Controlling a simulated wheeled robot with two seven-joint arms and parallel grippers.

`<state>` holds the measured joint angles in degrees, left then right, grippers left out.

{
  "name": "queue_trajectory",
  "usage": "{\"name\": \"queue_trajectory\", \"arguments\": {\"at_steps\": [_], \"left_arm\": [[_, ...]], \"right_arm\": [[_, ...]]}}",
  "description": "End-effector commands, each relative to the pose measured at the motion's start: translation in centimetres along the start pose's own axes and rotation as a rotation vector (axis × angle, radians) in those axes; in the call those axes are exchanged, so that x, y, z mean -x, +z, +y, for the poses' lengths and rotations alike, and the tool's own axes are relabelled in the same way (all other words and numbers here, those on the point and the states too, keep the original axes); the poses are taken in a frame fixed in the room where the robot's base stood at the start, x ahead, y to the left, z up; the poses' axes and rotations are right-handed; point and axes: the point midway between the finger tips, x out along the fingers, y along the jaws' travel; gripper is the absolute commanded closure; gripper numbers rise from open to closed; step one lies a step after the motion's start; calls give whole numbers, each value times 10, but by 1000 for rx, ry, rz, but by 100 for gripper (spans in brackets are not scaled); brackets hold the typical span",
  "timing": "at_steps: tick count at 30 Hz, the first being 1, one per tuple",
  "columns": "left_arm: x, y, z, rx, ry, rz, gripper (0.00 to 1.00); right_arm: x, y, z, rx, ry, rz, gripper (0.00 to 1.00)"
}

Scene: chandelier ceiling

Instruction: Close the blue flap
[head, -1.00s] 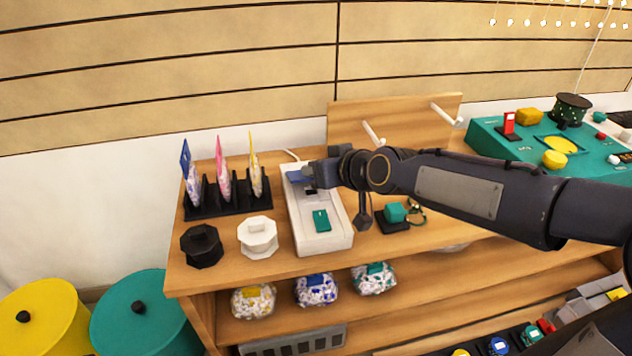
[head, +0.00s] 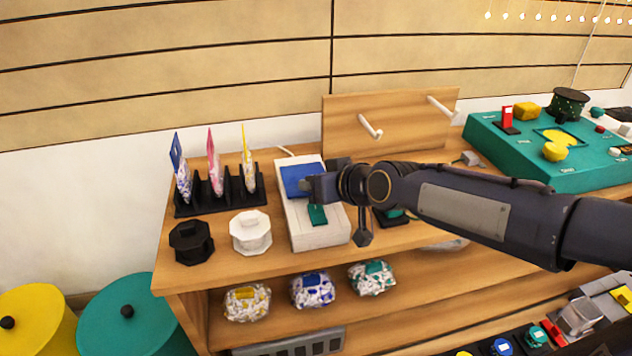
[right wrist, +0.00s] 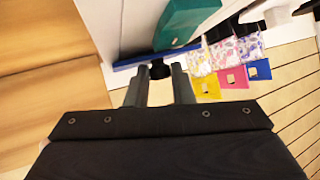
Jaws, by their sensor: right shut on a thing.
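The blue flap (head: 297,176) shows as a blue panel at the far end of the white box (head: 318,237). In the right wrist view the blue flap (right wrist: 155,54) appears as a thin edge-on strip. How far it stands tilted is hard to tell. My right gripper (head: 308,188) is at the flap's near right side. In the right wrist view its fingers (right wrist: 159,72) are shut on a black knob-like part (right wrist: 159,68) right beside the blue strip. A teal piece (head: 317,215) sits on the near part of the box. My left gripper is not in view.
A black rack (head: 220,203) with several upright packets stands left of the box. Black (head: 191,242) and white (head: 250,232) octagonal containers stand in front of it. A wooden board with pegs (head: 392,126) is behind. A teal console (head: 545,150) is at the right.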

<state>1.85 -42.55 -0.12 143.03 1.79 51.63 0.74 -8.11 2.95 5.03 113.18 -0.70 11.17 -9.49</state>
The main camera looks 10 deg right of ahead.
Motion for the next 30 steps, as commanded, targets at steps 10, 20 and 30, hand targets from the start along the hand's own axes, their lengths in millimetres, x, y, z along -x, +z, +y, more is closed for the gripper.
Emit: {"name": "queue_trajectory", "arguments": {"at_steps": [10,20,30], "left_arm": [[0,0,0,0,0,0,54],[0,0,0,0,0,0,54],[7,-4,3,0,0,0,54]], "right_arm": [[-2,6,0,-4,-1,-16,58],[0,3,0,-2,-1,-9,58],[44,0,0,-2,2,-6,58]]}}
